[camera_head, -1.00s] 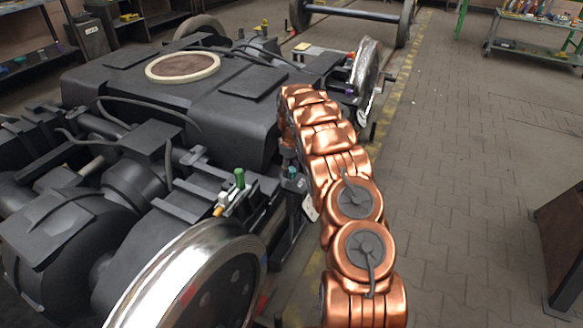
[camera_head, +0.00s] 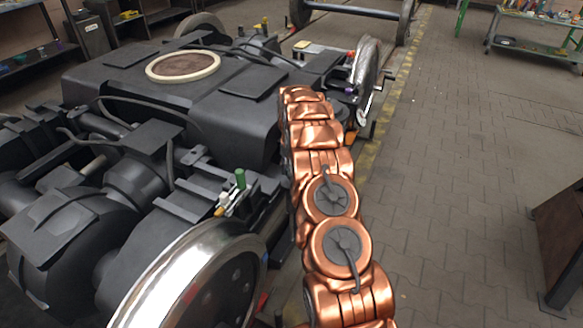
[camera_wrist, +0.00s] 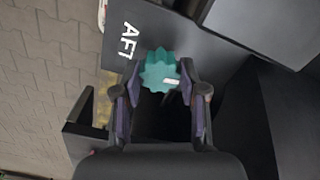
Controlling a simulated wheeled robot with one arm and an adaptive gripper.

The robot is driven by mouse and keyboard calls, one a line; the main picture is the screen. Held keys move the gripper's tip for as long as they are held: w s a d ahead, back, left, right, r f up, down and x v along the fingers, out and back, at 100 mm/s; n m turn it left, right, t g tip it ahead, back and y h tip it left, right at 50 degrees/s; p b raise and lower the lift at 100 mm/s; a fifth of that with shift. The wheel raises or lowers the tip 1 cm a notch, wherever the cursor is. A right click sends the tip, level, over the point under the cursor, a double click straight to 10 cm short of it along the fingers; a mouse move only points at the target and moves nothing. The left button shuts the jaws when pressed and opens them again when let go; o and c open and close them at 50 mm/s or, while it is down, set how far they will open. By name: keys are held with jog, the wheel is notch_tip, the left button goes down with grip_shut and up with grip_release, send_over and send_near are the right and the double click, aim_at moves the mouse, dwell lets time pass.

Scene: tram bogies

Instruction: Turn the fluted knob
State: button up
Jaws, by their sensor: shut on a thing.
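The fluted knob (camera_wrist: 159,68) is teal with a scalloped rim and a small white mark on its face. It shows in the wrist view between the fingers of my gripper (camera_wrist: 160,84), which is shut on it from both sides. The white mark lies at the right of its face. A dark plate with white "AFT" lettering (camera_wrist: 128,42) lies just beyond the knob. In the head view, my copper arm hides both the knob and my gripper.
The dark bogie (camera_head: 222,112) fills the left of the head view, with a shiny wheel (camera_head: 165,275) in front. A green cylindrical handle (camera_head: 240,179) stands on its near side.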

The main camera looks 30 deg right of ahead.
jog(key=shift+m, duration=0.8)
jog(key=o, duration=1.1)
jog(key=shift+o, duration=0.2)
jog(key=shift+r, duration=0.1)
notch_tip(320, 180, up, 12)
